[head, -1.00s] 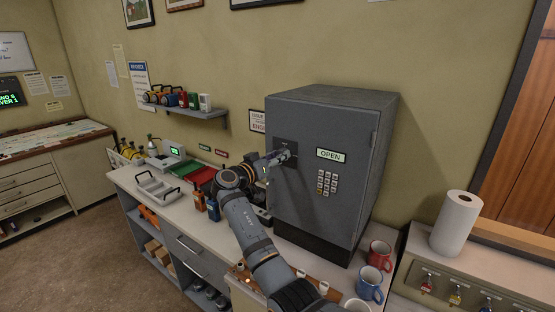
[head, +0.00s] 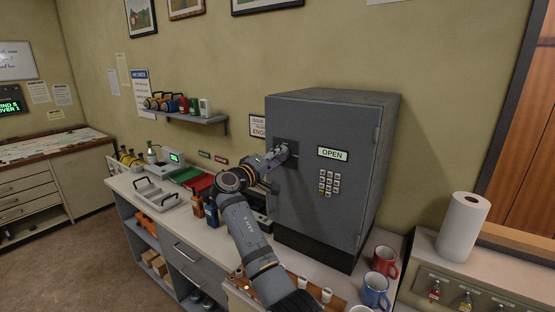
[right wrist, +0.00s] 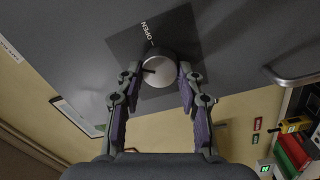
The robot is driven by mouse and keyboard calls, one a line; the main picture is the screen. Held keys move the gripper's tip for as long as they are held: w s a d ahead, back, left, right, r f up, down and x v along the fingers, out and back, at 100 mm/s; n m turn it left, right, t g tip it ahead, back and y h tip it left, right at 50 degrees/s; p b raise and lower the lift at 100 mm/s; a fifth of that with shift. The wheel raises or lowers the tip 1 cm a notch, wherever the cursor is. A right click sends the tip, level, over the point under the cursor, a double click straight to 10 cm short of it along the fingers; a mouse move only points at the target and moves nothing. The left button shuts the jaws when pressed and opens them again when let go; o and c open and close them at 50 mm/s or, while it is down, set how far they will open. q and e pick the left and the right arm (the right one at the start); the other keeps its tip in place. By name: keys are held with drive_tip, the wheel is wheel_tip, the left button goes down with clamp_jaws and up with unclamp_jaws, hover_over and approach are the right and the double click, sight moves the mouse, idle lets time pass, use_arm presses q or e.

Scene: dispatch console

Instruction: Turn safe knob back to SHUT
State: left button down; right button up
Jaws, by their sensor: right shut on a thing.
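The grey safe (head: 312,215) stands on the counter with its door closed flush, and a lit sign (head: 332,153) on it reads OPEN. In the right wrist view, the round metal safe knob (right wrist: 160,66) sits on a dark square plate (right wrist: 182,28) printed with OPEN. A dark mark on the knob points to picture left, away from that word. My right gripper (right wrist: 160,76) has one finger on each side of the knob and is shut on it. In the head view my right gripper (head: 282,154) largely hides the knob. My left gripper is out of view.
A keypad (head: 329,183) is right of the knob, and a door handle (right wrist: 292,78) shows in the wrist view. Red and blue mugs (head: 385,262) and a paper roll (head: 462,228) stand at right.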

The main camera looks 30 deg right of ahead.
drive_tip(key=shift+f+n+p, duration=0.15)
drive_tip(key=shift+n+p, duration=1)
drive_tip(key=shift+n, duration=2.45)
drive_tip(key=shift+t, duration=0.3)
drive_tip(key=o, duration=1.2)
drive_tip(key=shift+c, duration=0.2)
drive_tip(key=v, duration=0.7)
drive_tip(key=shift+a, duration=0.2)
drive_tip(key=shift+d, duration=0.1)
drive_tip(key=shift+s, duration=0.1)
